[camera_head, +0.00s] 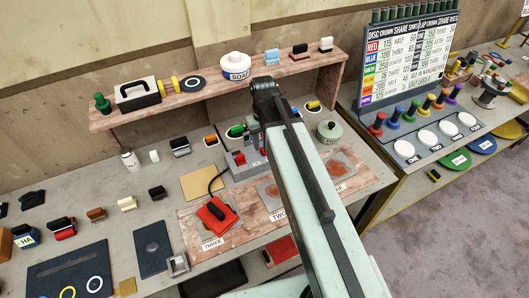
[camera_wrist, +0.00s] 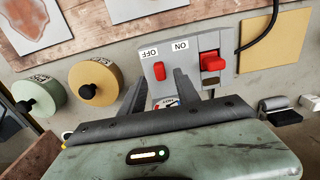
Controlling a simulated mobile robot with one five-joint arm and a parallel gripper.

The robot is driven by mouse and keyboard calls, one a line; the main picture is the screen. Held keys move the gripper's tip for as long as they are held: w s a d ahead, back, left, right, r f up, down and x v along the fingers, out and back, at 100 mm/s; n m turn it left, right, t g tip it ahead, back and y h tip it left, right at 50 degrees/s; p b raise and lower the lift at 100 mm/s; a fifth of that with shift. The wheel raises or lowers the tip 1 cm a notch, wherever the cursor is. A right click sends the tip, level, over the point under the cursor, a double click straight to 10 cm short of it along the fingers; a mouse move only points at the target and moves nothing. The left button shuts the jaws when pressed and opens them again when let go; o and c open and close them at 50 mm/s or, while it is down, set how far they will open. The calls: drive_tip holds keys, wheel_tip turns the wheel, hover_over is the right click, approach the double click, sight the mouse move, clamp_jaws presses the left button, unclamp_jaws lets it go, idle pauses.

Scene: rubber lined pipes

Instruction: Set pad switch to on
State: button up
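A grey switch box (camera_wrist: 188,50) shows in the wrist view with upside-down OFF and ON labels. It carries a small red lever (camera_wrist: 160,71) under the OFF label and a larger red switch (camera_wrist: 212,61) beside the ON label. In the head view the box (camera_head: 237,170) stands on the bench, partly behind my arm, which hides my gripper there.
A black cable runs from the box to a red pad (camera_head: 215,212) on the board marked THREE. A green canister (camera_head: 329,131) and a yellow round container (camera_wrist: 96,82) stand near the box. A wooden shelf (camera_head: 215,90) holding several items runs behind it.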

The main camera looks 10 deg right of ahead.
sight(263, 151)
wheel_tip(263, 151, down, 4)
drive_tip(key=shift+r+b, duration=0.1)
drive_tip(key=shift+b, duration=1.1)
drive_tip(key=shift+r, duration=0.1)
clamp_jaws()
